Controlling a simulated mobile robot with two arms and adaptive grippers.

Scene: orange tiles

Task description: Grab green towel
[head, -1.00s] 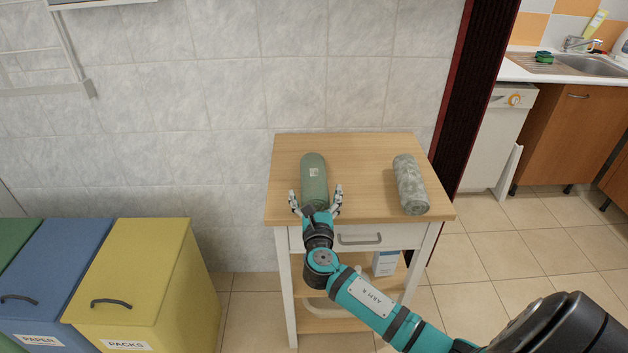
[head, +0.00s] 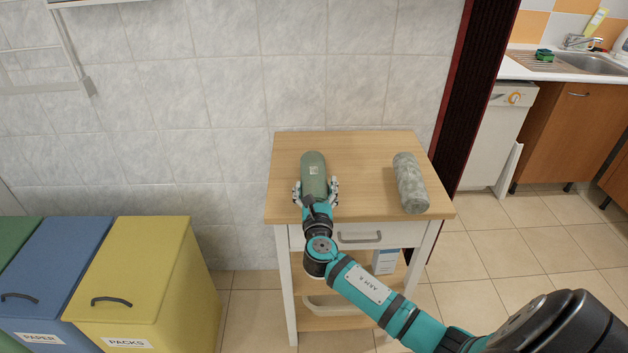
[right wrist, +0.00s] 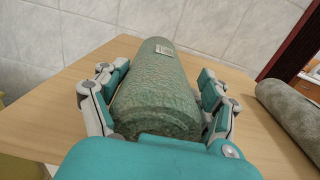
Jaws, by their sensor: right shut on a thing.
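The green towel (head: 313,172) is rolled up and lies on the wooden top of a small cart (head: 361,172). It points away from me and has a small pale label. In the right wrist view the towel (right wrist: 158,92) lies between the two fingers. My right gripper (head: 316,189) is shut on the near end of the towel, one finger on each side. It also shows in the right wrist view (right wrist: 160,108). The towel appears to rest on the cart top. My left gripper is not in view.
A grey-green patterned roll (head: 410,183) lies to the right on the cart top; it also shows in the right wrist view (right wrist: 292,115). A tiled wall (head: 220,90) stands behind. Yellow (head: 140,270) and blue (head: 50,265) bins stand at left. A dark door frame (head: 480,90) is at right.

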